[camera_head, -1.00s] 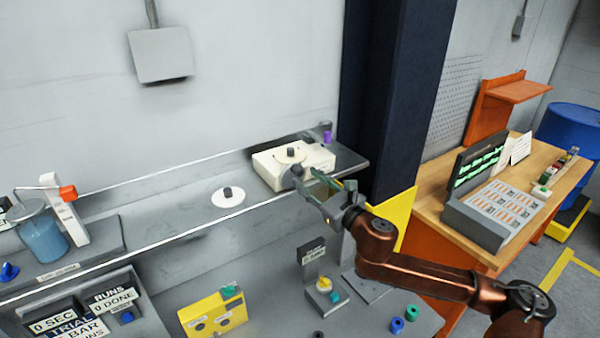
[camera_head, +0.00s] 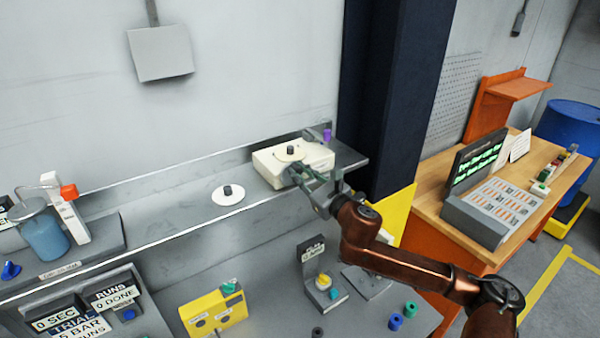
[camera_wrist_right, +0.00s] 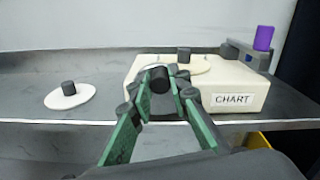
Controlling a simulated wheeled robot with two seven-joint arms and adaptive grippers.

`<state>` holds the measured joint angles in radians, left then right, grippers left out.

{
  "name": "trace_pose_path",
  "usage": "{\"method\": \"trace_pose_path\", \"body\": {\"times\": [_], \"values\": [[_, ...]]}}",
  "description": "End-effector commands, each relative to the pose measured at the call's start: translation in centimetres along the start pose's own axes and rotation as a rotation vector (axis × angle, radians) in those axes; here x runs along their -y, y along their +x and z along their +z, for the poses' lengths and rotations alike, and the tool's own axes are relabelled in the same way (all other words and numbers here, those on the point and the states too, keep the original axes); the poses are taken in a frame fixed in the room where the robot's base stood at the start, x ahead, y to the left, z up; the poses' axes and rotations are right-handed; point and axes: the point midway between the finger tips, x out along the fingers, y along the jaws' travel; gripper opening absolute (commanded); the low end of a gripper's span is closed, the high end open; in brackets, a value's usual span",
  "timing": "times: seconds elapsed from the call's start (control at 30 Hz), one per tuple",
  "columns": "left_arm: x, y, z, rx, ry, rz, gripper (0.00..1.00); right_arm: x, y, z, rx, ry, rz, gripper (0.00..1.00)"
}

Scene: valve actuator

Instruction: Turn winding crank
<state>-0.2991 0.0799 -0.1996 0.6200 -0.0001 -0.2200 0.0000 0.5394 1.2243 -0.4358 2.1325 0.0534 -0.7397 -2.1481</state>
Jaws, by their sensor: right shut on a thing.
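The cream chart box (camera_head: 318,157) stands on the grey shelf, with a white disc and dark knob on its top. It also shows in the right wrist view, with its CHART label (camera_wrist_right: 232,100). The winding crank is a dark knob (camera_wrist_right: 160,78) at the front left of the box. My right gripper (camera_head: 304,177) reaches in from the right. In the right wrist view its green-padded fingers (camera_wrist_right: 168,88) are closed around the dark knob. The crank's arm is mostly hidden behind the fingers. My left gripper is in neither view.
A loose white disc with a dark peg (camera_head: 228,195) lies on the shelf left of the box. A purple cylinder (camera_wrist_right: 263,38) is at the box's right rear. A dark column (camera_head: 390,100) stands right of the shelf. The shelf front between disc and box is clear.

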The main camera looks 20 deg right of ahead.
Motion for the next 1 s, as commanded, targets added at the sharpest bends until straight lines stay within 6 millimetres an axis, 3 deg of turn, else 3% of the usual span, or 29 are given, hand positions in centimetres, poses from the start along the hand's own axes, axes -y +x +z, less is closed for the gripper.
{"method": "trace_pose_path", "body": {"times": [0.17,0.57,1.0], "values": [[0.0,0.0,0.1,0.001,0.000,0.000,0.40,0.0,0.0,0.0,0.000,0.000,0.000,0.00],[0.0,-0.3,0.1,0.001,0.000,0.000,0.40,0.2,0.0,0.0,-0.001,0.039,-0.001,0.00],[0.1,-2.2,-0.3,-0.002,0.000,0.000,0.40,1.1,0.0,-0.4,-0.003,0.356,-0.001,0.00]]}}
